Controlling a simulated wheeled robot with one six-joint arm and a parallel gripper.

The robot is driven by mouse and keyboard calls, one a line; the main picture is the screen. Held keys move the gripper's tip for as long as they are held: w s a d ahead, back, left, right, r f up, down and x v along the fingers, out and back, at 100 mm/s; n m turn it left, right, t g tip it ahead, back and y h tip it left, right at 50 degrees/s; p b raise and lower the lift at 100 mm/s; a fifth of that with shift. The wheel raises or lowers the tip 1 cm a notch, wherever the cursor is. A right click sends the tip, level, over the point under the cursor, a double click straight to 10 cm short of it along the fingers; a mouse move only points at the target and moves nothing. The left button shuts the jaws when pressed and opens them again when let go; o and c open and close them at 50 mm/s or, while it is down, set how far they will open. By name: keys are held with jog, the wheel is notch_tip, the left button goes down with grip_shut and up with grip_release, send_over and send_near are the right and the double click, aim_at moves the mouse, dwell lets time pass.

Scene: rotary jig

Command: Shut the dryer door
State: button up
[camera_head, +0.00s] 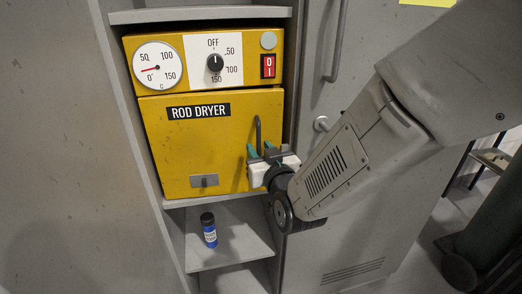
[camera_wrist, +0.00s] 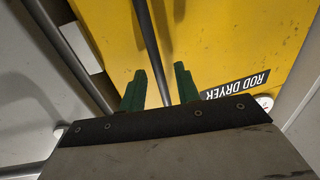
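The yellow rod dryer (camera_head: 125,62) stands in a grey cabinet bay. Its door (camera_head: 190,145), labelled ROD DRYER, looks level with the front in the head view; I cannot tell whether a small gap is left. The dark upright door handle (camera_head: 258,131) is on the door's right side. My gripper (camera_head: 261,152) is at the lower part of this handle. In the wrist view, the green fingers (camera_wrist: 160,88) stand apart, with the handle (camera_wrist: 150,40) running between them and a gap visible beside it. The handle's lower end is hidden by my gripper in the head view.
A dial gauge (camera_head: 157,65), a knob (camera_head: 215,63) and a red switch (camera_head: 268,66) sit above the door. A blue bottle (camera_head: 209,232) stands on the shelf below. A grey locker (camera_head: 345,240) with its own handle (camera_head: 337,42) is close on the right.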

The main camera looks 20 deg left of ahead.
grip_shut()
jog(key=w, duration=0.2)
jog(key=shift+w+a+r, duration=0.1)
jog(key=shift+w+a, duration=0.3)
grip_release()
jog(key=shift+w, duration=0.15)
send_near(262, 144)
jog(key=shift+a+r, duration=0.45)
jog(key=shift+r, duration=0.2)
